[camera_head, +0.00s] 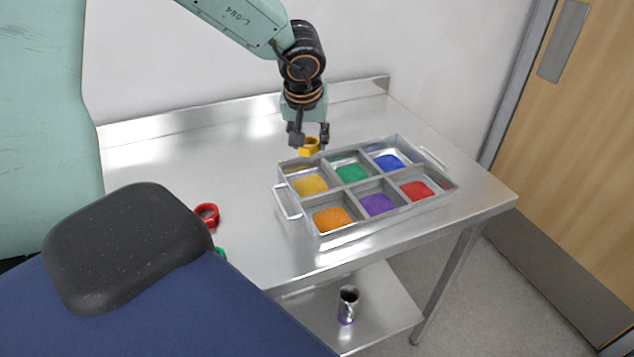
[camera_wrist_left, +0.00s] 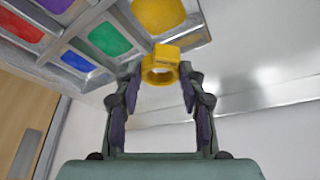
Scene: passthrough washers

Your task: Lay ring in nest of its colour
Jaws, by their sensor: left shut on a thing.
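My left gripper (camera_head: 310,140) is shut on a yellow ring (camera_head: 309,147) and holds it in the air by the back left edge of the tray. In the left wrist view the yellow ring (camera_wrist_left: 161,66) sits between the fingertips of the left gripper (camera_wrist_left: 160,75). The metal tray (camera_head: 283,181) has several compartments with coloured nests. The yellow nest (camera_head: 311,185) is at the back left, just below the ring in the head view. It also shows in the left wrist view (camera_wrist_left: 158,14). My right gripper is not in view.
Other nests are green (camera_head: 351,173), blue (camera_head: 389,162), orange (camera_head: 332,219), purple (camera_head: 378,204) and red (camera_head: 417,190). A red ring (camera_head: 207,215) and a partly hidden green ring (camera_head: 219,253) lie at the table's left.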

